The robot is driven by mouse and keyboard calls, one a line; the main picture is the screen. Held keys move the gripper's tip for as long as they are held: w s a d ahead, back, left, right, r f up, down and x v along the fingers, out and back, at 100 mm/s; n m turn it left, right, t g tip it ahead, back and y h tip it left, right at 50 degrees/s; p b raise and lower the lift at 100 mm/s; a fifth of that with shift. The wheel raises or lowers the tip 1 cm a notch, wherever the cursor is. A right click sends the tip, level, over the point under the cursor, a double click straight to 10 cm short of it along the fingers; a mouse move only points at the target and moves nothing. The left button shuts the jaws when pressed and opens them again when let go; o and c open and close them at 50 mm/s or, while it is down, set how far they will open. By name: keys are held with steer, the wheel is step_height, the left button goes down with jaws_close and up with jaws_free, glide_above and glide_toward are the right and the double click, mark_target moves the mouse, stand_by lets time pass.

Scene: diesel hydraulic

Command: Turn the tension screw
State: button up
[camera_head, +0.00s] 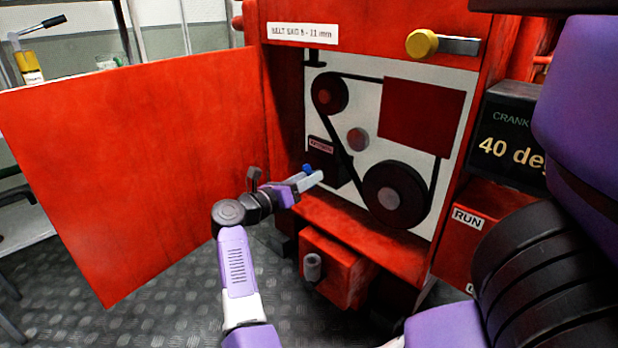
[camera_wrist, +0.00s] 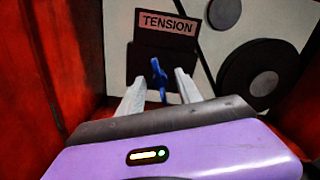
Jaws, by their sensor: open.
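The tension screw (camera_wrist: 158,78) is a blue piece below the black "TENSION" label plate (camera_wrist: 167,23) in the wrist view. In the head view the blue screw (camera_head: 307,169) shows just beside my fingertips, under the small tension label (camera_head: 321,146). My gripper (camera_wrist: 160,90) is open, with one pale finger on each side of the blue screw. I cannot tell whether either finger touches it. In the head view my gripper (camera_head: 308,182) reaches into the open red cabinet from the left.
A black belt runs around dark pulleys (camera_head: 394,194) right of the screw. The open red door (camera_head: 130,170) stands left of my arm. A red ledge (camera_head: 365,239) lies below the pulleys. A display (camera_head: 506,135) reads 40 deg, above a RUN box (camera_head: 485,235).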

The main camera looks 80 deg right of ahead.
steer(key=p+v, duration=0.1)
steer(key=v, duration=0.6)
steer(key=shift+p, duration=0.3)
